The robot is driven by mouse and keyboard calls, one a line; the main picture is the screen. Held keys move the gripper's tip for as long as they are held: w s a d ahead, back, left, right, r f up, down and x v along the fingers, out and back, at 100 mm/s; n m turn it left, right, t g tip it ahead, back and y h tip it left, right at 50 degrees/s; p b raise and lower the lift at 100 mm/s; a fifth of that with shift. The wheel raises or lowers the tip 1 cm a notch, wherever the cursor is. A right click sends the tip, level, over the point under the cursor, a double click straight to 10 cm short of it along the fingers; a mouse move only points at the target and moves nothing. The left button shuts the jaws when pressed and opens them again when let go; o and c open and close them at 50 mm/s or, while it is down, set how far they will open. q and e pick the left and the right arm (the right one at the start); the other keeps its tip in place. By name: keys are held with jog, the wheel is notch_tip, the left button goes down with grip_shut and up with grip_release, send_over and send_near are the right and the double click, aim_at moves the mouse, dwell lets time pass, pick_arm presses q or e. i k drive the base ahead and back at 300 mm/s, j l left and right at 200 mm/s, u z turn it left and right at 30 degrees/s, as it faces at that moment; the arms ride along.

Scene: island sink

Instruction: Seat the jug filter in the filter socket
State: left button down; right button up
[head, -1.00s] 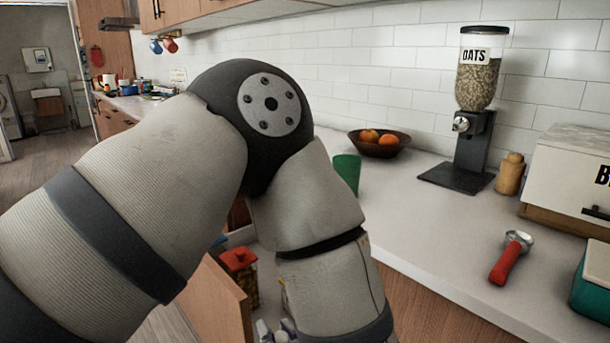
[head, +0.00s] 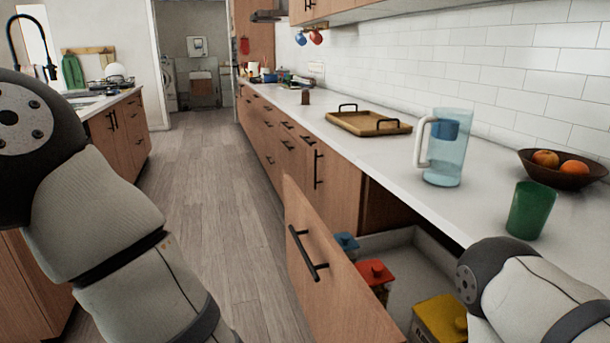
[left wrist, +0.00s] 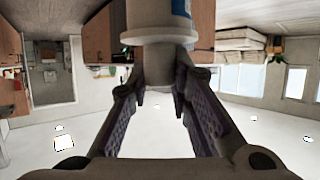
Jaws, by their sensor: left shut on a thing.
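The jug filter (left wrist: 158,45) fills the top middle of the left wrist view. It has a white body with a wide collar and a patch of blue at the top edge. My left gripper (left wrist: 158,80) is shut on its narrower part, one finger on each side; its far end is cut off by the frame. In the head view a clear bluish jug (head: 449,165) with a white handle stands upright on the counter. A blue insert (head: 445,129) sits in its upper part; whether this is the filter socket I cannot tell. Neither gripper shows in the head view.
An open drawer (head: 330,265) holds red-, blue- and yellow-topped containers, below the counter. A green cup (head: 530,210), a fruit bowl (head: 558,177) and a wooden tray (head: 368,122) stand around the jug. Floor (head: 215,200) is clear at left.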

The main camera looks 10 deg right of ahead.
aim_at(445, 139)
jog(key=i+u, duration=0.1)
jog(key=u, duration=0.3)
jog(key=j+u, duration=0.15)
jog(key=u, duration=0.2)
jog(key=i+u, duration=0.15)
jog(key=u, duration=0.25)
jog(key=z, duration=0.45)
jog(key=i+z, duration=0.1)
jog(key=z, duration=0.35)
jog(key=j+z, duration=0.1)
jog(key=z, duration=0.4)
jog(key=j+z, duration=0.1)
jog(key=z, duration=0.35)
jog(key=i+j+z, duration=0.1)
jog(key=z, duration=0.35)
jog(key=j+z, duration=0.1)
jog(key=z, duration=0.35)
